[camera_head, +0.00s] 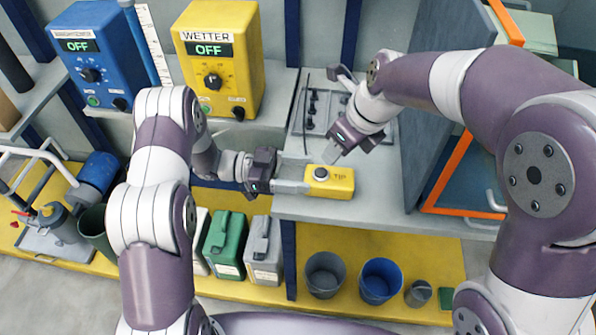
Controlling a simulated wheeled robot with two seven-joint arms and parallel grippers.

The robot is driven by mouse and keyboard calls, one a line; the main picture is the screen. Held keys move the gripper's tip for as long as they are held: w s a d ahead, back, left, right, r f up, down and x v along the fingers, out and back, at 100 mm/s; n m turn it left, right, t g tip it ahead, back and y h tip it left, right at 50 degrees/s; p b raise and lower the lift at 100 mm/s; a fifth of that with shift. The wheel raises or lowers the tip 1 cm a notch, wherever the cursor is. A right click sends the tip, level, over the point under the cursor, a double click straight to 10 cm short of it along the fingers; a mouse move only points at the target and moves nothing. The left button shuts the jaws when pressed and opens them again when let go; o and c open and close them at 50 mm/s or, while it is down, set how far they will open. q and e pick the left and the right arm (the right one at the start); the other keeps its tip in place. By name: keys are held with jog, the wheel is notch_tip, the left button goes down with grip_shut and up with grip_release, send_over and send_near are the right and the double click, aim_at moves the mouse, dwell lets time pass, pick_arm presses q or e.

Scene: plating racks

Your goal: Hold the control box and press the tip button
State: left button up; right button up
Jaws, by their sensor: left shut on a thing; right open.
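The control box (343,184) is a small yellow block at the front edge of the grey shelf, marked "TIP". A round dark button (320,174) with a pale ring sits on its top. My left gripper (296,177) comes in from the left and is shut on the left end of the box. My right gripper (333,150) is open, just above and behind the box, with its fingers pointing down toward the button. I cannot tell whether a right fingertip touches the button; a small gap seems to show.
A yellow "WETTER" unit (240,75) and a blue unit (80,75), both showing OFF, stand behind on the left. A rack (310,115) lies behind my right gripper. A grey panel (425,110) with an orange-edged frame stands right. Buckets (380,280) and canisters (225,245) are below.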

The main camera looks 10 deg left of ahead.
dwell(0.4)
grip_shut()
dwell(1.5)
